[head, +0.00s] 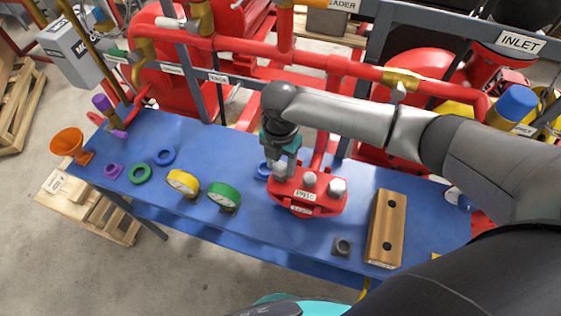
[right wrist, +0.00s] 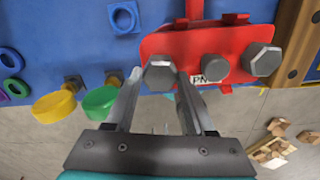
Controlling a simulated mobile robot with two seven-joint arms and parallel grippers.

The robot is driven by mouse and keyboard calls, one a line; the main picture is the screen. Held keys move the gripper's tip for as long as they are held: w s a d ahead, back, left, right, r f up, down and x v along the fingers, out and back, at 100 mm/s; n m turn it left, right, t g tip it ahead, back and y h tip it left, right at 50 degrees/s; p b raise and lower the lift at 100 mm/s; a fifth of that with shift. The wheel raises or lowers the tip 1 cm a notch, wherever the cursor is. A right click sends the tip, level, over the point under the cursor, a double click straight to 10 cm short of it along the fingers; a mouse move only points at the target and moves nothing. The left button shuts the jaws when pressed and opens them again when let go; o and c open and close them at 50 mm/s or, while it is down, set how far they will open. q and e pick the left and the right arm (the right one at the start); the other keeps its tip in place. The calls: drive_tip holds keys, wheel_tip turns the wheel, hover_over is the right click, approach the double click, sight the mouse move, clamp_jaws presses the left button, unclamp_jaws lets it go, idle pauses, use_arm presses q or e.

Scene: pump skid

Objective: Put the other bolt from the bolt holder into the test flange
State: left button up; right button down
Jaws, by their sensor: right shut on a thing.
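The red test flange (head: 322,206) stands on the blue table. My right gripper (head: 281,166) comes down at its left end, shut on a grey hex-headed bolt (right wrist: 160,73). In the right wrist view the bolt head lies between the fingertips, over the left end of the flange; how deep its shank sits is hidden. A duller grey round head (right wrist: 215,68) is in the flange's middle and another hex-headed bolt (right wrist: 263,59) at its right end. The wooden bolt holder (head: 376,246) shows two dark, empty holes. My left gripper is not in view.
Green (head: 223,194) and yellow (head: 183,182) gauges stand further left. A small dark square block (head: 342,247) lies between flange and holder. Red pipes (head: 330,62) run behind the table.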

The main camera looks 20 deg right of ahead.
drive_tip(key=shift+f+b, duration=0.3)
drive_tip(key=shift+f, duration=0.35)
drive_tip(key=shift+c, duration=0.9)
unclamp_jaws()
wheel_tip(320, 180, up, 15)
drive_tip(key=shift+r, duration=0.2)
drive_tip(key=shift+s+f, duration=0.1)
drive_tip(key=shift+s, duration=0.05)
